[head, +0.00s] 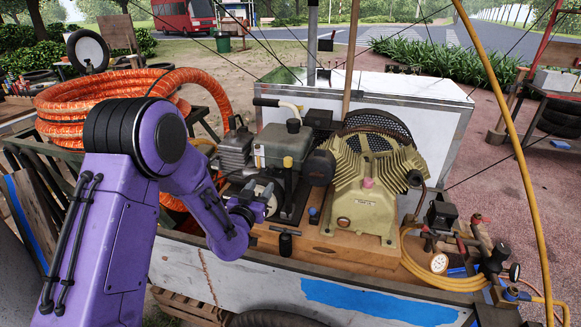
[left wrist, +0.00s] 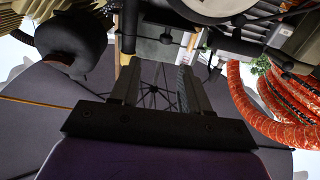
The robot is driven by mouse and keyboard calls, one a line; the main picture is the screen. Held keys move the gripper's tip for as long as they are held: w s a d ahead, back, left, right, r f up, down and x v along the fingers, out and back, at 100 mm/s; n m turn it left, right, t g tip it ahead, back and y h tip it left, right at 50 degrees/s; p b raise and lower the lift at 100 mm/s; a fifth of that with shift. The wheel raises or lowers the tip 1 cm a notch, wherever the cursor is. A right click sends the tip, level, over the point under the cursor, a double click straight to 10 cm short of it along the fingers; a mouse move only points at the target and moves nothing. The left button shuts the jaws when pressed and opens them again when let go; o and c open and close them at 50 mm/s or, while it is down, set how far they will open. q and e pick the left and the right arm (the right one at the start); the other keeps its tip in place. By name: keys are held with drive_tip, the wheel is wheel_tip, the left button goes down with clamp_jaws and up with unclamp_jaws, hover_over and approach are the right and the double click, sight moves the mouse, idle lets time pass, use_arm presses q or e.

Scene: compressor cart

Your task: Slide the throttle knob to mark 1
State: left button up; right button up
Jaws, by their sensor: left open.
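My left gripper (head: 262,196) is in front of the engine (head: 285,150) on the cart. In the left wrist view its two fingers (left wrist: 157,88) stand apart with nothing held between them. A black upright post with a yellow top (head: 288,162) rises just behind the gripper; it also shows near the fingers in the left wrist view (left wrist: 127,45). I cannot tell whether this is the throttle knob. No number marks are legible, and the gripper and wrist hide part of the engine's front. My right gripper is not in view.
A tan compressor (head: 365,190) stands right of the engine on a wooden base. A black T-handle (head: 285,243) sits at the base's front. Orange hose (head: 110,100) is coiled at left. Gauges and valves (head: 440,262) crowd the right end. A yellow hose (head: 520,150) crosses at right.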

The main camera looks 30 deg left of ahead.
sight(270, 167)
use_arm(q)
drive_tip(key=p+x, duration=0.1)
drive_tip(key=x, duration=0.2)
drive_tip(key=p+x, duration=0.1)
drive_tip(key=x, duration=0.2)
drive_tip(key=a+p+x, duration=0.1)
drive_tip(key=x, duration=0.3)
drive_tip(key=shift+s, duration=0.15)
drive_tip(key=shift+c, duration=0.3)
